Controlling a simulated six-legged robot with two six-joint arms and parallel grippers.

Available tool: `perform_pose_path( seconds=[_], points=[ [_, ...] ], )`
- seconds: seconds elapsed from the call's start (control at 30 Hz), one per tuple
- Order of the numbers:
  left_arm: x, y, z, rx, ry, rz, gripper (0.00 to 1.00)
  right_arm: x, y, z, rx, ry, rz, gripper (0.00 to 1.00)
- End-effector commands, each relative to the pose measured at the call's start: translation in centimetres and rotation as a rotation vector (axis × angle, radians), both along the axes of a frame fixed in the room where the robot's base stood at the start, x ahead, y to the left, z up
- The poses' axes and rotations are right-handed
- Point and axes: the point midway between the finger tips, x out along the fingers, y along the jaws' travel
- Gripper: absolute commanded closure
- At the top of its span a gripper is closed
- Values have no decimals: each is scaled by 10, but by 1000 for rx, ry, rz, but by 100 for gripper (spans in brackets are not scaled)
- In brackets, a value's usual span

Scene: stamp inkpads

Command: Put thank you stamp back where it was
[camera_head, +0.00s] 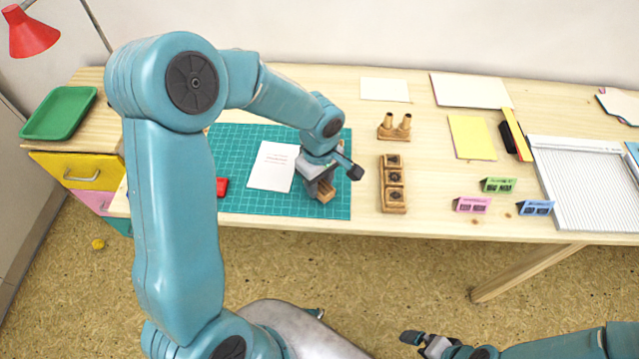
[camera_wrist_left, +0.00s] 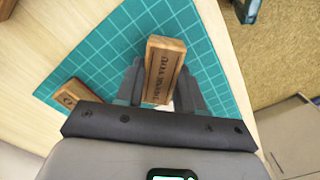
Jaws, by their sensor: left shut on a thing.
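The thank you stamp is a wooden block (camera_wrist_left: 163,72) with dark THANK YOU lettering on its face in the left wrist view. My left gripper (camera_wrist_left: 163,88) is shut on it, one finger on each side. In the head view my left gripper (camera_head: 320,186) is low over the right part of the green cutting mat (camera_head: 230,150), with the wooden stamp (camera_head: 326,194) partly hidden beneath it. I cannot tell whether the stamp touches the mat. A wooden holder (camera_head: 393,134) bears two upright stamps. My right gripper (camera_head: 414,338) is below the table's front edge; its jaws are unclear.
A white card (camera_head: 272,166) and a red item (camera_head: 222,187) are on the mat. A wooden rack (camera_head: 393,207) with dark pads stands right of it. Another marked wooden piece (camera_wrist_left: 72,94) shows in the wrist view. Small coloured inkpads (camera_head: 497,185) and a paper trimmer (camera_head: 590,185) are farther right.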

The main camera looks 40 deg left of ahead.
Motion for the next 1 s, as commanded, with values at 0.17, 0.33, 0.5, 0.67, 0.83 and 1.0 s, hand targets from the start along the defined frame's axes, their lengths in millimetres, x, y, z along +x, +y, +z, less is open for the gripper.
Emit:
perform_pose_path(
  seconds=[0.17,0.33,0.5,0.67,0.83,1.0],
  points=[
    [0,0,-12,0,-2,-1,84,0,0,-1,0,0,0,0],
    [0,0,-11,0,-2,-1,84,0,0,-1,0,0,0,0],
    [0,0,-16,0,-1,-1,84,0,0,-7,0,0,0,0],
    [0,0,-14,0,-1,-1,37,0,0,-5,0,0,0,0],
    [0,0,-14,0,-1,-1,37,0,0,-4,0,0,0,0],
    [1,0,-4,0,-3,0,37,0,0,1,0,-1,0,0]
  ],
)
